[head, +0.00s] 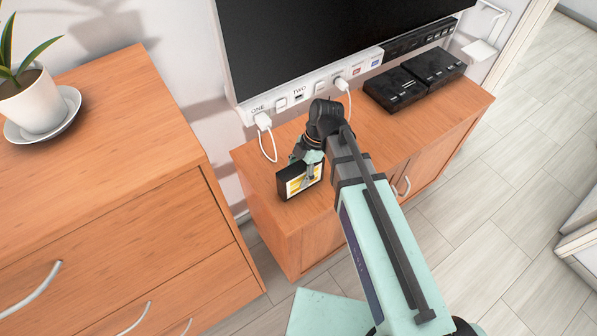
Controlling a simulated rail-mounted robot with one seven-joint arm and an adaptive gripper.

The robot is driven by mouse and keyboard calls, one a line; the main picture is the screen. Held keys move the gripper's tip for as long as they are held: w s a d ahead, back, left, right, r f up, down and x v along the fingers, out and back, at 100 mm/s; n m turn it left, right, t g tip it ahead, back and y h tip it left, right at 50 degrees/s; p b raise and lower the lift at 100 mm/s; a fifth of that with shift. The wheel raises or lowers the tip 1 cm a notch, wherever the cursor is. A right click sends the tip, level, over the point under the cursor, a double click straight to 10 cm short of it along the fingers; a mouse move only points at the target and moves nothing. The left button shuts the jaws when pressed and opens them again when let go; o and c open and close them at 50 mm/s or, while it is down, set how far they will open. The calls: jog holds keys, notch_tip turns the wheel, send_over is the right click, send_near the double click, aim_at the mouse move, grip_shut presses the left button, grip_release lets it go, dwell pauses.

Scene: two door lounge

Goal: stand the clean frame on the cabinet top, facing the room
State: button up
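A small black-edged frame (282,188) with a yellow and white picture is at the left end of the low cabinet top (257,162). It is roughly upright, its picture side toward the cabinet's front and the room. My gripper (310,169) reaches down over its upper edge, one finger across the picture side and the rest behind it. The gripper appears shut on the frame. The lower edge looks at or very near the wood; I cannot tell whether it bears its weight there. My arm hides part of the cabinet front.
Two black boxes (415,80) sit at the cabinet's right. A taller drawer unit (100,130) with a potted plant (35,103) stands left.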

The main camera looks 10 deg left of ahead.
jog(key=shift+r, duration=0.1)
jog(key=b+v, duration=0.2)
jog(key=v, duration=1)
jog(key=shift+r+b, duration=0.1)
jog(key=shift+b, duration=0.25)
jog(key=shift+a, duration=0.1)
